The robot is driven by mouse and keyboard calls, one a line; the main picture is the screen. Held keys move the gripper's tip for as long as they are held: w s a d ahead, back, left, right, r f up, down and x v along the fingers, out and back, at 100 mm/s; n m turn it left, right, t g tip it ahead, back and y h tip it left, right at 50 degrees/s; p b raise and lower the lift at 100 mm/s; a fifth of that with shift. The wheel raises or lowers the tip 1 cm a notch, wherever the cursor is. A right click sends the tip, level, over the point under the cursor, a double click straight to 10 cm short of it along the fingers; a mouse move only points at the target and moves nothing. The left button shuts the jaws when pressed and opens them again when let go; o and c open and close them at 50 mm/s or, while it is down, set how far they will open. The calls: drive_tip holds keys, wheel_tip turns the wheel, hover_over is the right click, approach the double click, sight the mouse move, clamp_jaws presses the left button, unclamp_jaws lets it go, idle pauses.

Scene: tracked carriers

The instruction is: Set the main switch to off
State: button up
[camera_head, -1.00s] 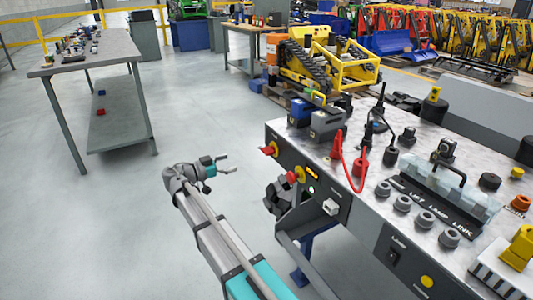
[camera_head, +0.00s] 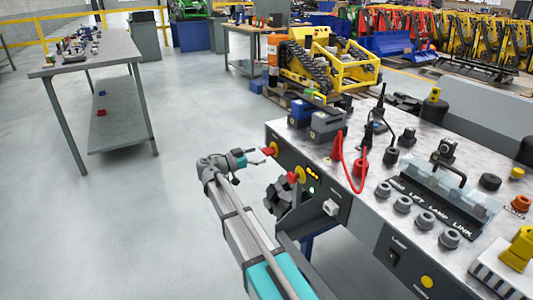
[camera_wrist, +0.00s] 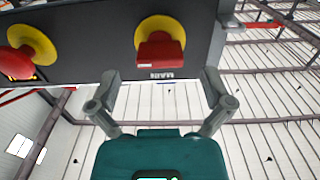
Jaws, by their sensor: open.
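The main switch (camera_wrist: 161,49) is a red handle on a round yellow plate, with a label reading MAIN, seen upside down in the wrist view. In the head view the main switch (camera_head: 269,149) is at the left end of the bench's dark front panel. My gripper (camera_wrist: 158,85) is open in the wrist view, its two fingers on either side of the handle's line, with nothing between them. In the head view my gripper (camera_head: 264,157) is close in front of the switch. I cannot tell whether a fingertip touches it.
A red mushroom button (camera_wrist: 16,62) on a yellow plate sits beside the switch; it also shows in the head view (camera_head: 293,176). A dark knob (camera_head: 281,194) is below. The bench top (camera_head: 350,125) carries several connectors and a red cable.

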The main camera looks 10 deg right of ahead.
sight(264, 153)
drive_tip(key=shift+x, duration=1.55)
drive_tip(key=c, duration=1.1)
drive_tip(key=shift+c, duration=0.2)
